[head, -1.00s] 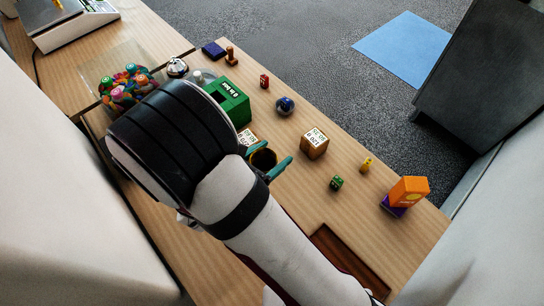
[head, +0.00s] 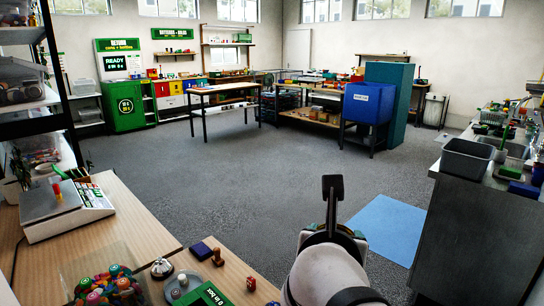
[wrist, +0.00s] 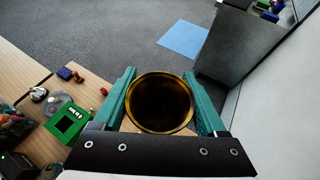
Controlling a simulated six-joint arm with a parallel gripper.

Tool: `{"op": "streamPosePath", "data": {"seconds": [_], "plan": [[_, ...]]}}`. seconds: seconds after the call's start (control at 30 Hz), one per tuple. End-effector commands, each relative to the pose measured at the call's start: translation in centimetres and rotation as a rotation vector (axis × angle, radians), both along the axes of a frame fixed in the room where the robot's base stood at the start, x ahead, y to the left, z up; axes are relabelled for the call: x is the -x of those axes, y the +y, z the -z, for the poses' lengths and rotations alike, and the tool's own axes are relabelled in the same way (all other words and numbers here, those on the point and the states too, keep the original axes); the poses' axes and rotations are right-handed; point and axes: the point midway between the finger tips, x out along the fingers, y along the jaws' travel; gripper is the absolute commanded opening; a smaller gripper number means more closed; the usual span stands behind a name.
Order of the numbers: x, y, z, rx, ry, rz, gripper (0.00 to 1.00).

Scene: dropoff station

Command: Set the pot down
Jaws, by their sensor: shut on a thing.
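The pot (wrist: 160,104) is a round dark vessel with a yellowish-brown rim, seen from above into its dark inside in the wrist view. My gripper (wrist: 160,78) is shut on it, with one teal finger on each side of the rim. The pot's base and what lies under it are hidden. In the head view my arm reaches forward at lower centre, its end dark against the grey floor; the pot does not show there.
The wooden counter (head: 130,222) runs along the lower left. It holds a green box (wrist: 67,121), a bell (head: 162,267), a bowl of colourful pieces (head: 105,287) and a scale (head: 55,200). A blue mat (head: 390,225) lies on the open floor. A grey cabinet (head: 465,235) stands right.

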Motion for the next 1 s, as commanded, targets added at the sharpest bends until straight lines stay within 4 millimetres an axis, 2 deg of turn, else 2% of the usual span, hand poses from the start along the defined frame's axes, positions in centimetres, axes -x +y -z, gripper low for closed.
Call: {"op": "streamPosePath", "data": {"seconds": [0.23, 0.37, 0.47, 0.53, 0.7, 0.83, 1.0], "plan": [[0.0, 0.1, 0.3, 0.002, 0.004, 0.001, 0.23], [-0.5, 1.3, 3.0, 0.006, 0.011, 0.019, 0.23], [-0.9, 3.6, 8.1, 0.015, 0.016, 0.063, 0.23], [-0.7, 5.5, 12.4, 0.019, 0.018, 0.113, 0.23], [1.6, 9.8, 22.3, 0.021, 0.008, 0.226, 0.23], [4.1, 12.0, 27.7, 0.016, 0.001, 0.247, 0.23], [5.9, 13.1, 31.2, 0.01, -0.003, 0.229, 0.23]]}}
